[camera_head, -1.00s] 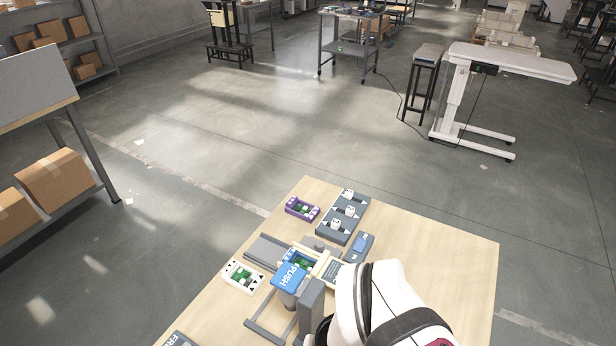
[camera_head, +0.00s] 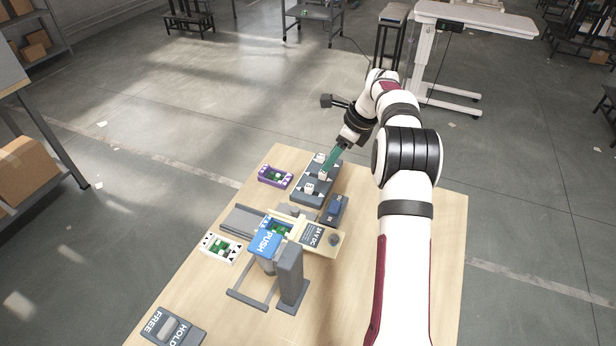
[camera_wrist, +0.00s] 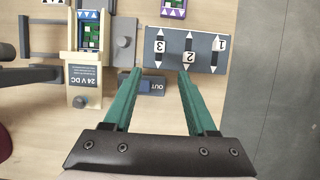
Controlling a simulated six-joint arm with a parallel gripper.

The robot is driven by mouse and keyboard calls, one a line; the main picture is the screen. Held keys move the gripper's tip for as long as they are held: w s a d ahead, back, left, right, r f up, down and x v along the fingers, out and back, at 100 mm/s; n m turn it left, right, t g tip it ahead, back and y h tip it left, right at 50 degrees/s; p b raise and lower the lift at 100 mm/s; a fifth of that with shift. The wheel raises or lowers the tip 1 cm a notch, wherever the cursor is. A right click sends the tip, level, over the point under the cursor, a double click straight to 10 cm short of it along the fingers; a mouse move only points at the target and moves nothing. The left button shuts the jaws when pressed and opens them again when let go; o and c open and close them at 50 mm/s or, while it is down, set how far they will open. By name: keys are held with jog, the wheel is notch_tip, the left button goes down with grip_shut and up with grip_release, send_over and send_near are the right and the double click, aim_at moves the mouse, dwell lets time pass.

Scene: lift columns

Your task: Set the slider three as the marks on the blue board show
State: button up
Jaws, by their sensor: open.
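A dark slider panel (camera_wrist: 180,66) carries three white knobs numbered 1, 2 and 3 on parallel slots; it also shows in the head view (camera_head: 302,197). The slider three knob (camera_wrist: 160,45) is at the left in the wrist view and nearest in the head view (camera_head: 309,188). Knob 2 (camera_wrist: 189,56) sits lower in the wrist picture than 1 and 3. The blue board (camera_wrist: 91,29), with white triangles and green pieces, sits in a cream holder. My gripper (camera_wrist: 162,73) is open and empty over the panel's edge, its fingertips either side of slider three's line.
A purple board (camera_head: 275,176) and a white board (camera_head: 220,247) lie nearby. A blue PUSH block (camera_head: 265,243) on a grey stand, an OUT box (camera_head: 335,208) and a FREE/HOLD switch (camera_head: 166,328) are also on the table. The table's right side (camera_head: 445,240) is bare beside my arm.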

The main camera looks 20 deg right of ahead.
aim_at(311, 187)
jog(key=x, duration=1.3)
jog(key=shift+a+f, duration=0.1)
jog(key=shift+f, duration=0.05)
jog(key=shift+c, duration=0.3)
grip_shut()
dwell(0.3)
